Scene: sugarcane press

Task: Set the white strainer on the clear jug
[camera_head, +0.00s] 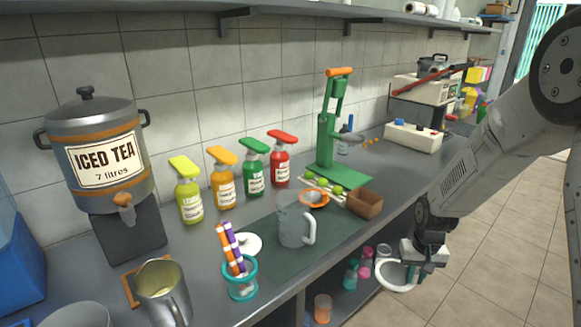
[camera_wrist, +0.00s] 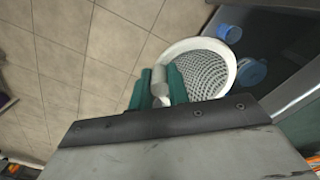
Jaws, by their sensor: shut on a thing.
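The white strainer (camera_head: 396,276) is a round mesh bowl with a white rim and a short handle. My gripper (camera_head: 429,266) is shut on its handle and holds it off the counter's front edge, lower than the counter top, beside the open shelf. In the wrist view the strainer (camera_wrist: 200,72) lies beyond my fingers (camera_wrist: 162,88), its mesh bowl facing the camera. The clear jug (camera_head: 293,222) stands upright on the dark mat on the counter, handle to the right. It is to the left of my gripper and well apart from the strainer.
The counter (camera_head: 215,300) has a clear strip along its front edge. A cup of straws (camera_head: 240,278) and a metal pitcher (camera_head: 163,292) stand at the front left.

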